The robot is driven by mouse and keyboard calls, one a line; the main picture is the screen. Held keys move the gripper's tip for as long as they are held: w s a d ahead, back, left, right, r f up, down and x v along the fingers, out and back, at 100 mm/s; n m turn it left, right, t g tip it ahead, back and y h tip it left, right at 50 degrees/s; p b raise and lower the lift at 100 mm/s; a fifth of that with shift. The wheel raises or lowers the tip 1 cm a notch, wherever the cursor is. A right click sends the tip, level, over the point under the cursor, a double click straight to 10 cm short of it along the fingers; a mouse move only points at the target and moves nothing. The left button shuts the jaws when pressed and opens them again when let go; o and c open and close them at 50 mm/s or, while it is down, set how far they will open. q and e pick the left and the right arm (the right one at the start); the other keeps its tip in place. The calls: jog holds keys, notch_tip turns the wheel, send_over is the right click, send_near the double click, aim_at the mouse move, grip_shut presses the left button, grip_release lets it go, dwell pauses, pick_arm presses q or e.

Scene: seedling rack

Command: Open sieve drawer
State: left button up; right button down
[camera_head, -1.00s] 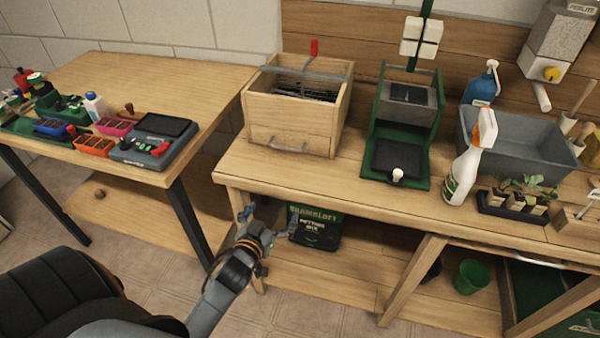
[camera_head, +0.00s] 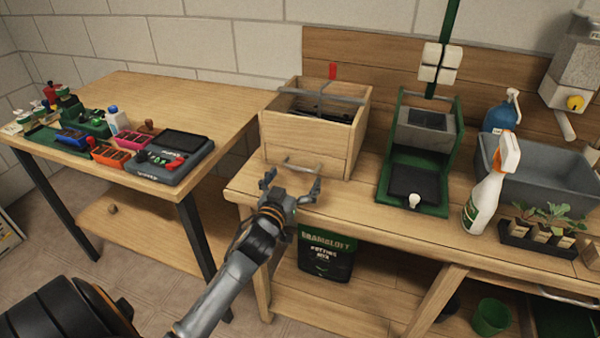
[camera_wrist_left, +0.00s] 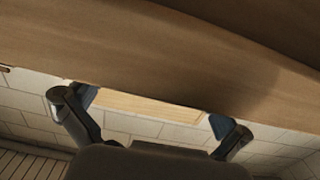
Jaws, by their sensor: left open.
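The wooden sieve box (camera_head: 310,130) stands on the workbench in the head view, with a sieve frame and a red upright piece on top. Its drawer front is the lower face of the box, with a grey bar handle (camera_head: 303,168), and it looks closed. My left gripper (camera_head: 292,183) is open and empty, just in front of and slightly below the handle, at the bench's front edge. The left wrist view shows both spread fingers (camera_wrist_left: 153,112) with nothing between them; the handle cannot be made out there. My right gripper is not in view.
Right of the box stand a green-framed press (camera_head: 418,160), a spray bottle (camera_head: 487,190), a grey tub (camera_head: 560,170) and a seedling tray (camera_head: 535,240). A side table (camera_head: 190,95) with small tools is at left. A dark soil bag (camera_head: 326,252) sits under the bench edge.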

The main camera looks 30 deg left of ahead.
aim_at(300, 169)
pick_arm(q)
jog(key=shift+b+x, duration=0.35)
jog(key=shift+x, duration=1.5)
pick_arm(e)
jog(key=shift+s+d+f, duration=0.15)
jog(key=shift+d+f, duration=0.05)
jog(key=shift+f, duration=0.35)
